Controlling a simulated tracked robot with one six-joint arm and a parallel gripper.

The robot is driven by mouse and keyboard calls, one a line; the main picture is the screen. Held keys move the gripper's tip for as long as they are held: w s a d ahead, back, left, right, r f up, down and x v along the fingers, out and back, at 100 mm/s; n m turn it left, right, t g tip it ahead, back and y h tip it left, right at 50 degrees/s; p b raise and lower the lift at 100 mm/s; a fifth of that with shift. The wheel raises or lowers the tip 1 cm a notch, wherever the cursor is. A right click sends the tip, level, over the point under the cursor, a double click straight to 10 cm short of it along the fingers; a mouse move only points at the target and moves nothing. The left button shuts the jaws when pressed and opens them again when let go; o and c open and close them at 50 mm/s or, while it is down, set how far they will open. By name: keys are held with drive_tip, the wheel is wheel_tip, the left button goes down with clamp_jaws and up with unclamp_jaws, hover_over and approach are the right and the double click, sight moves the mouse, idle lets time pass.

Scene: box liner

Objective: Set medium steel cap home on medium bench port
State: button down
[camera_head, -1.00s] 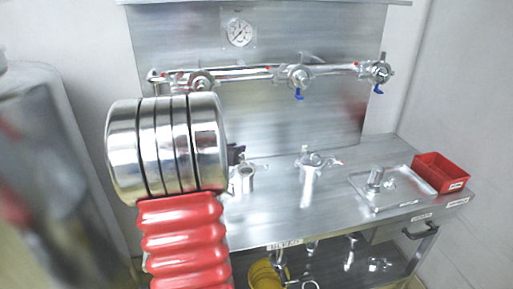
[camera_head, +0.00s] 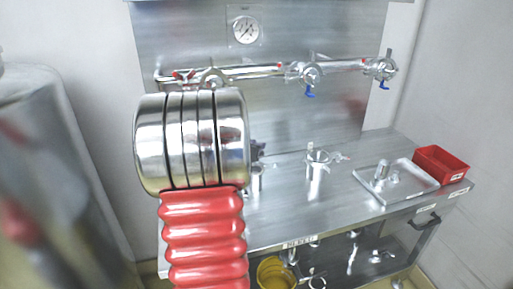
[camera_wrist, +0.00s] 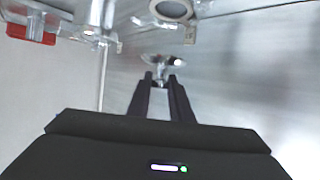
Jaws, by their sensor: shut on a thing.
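My gripper (camera_wrist: 162,80) is shut on a small steel cap (camera_wrist: 163,59), a shiny disc with a stem between the fingertips in the wrist view. The cap is hidden in the head view, where only a dark bit of my gripper (camera_head: 258,150) shows beside my arm. Two steel ports stand on the bench: one (camera_head: 257,180) close to my gripper, partly hidden by my arm, and one with an open clamp (camera_head: 317,160) further right. In the wrist view an open port ring (camera_wrist: 172,9) lies just beyond the cap, apart from it. I cannot tell which port is medium.
A steel tray (camera_head: 408,200) with steel parts sits at the bench's right, beside a red bin (camera_head: 440,167). Pipes with blue-handled valves (camera_head: 309,90) run along the back panel. A yellow container (camera_head: 273,273) is on the lower shelf. The bench front is clear.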

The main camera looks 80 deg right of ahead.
sight(256, 170)
drive_tip(key=shift+s+f, duration=0.15)
drive_tip(key=shift+f, duration=3.05)
drive_tip(key=shift+f, duration=0.25)
drive_tip(key=c, duration=1.5)
unclamp_jaws()
drive_tip(key=shift+a, duration=0.1)
drive_tip(key=v, duration=1.3)
drive_tip(key=shift+a+r, duration=0.15)
drive_tip(key=shift+a, duration=0.1)
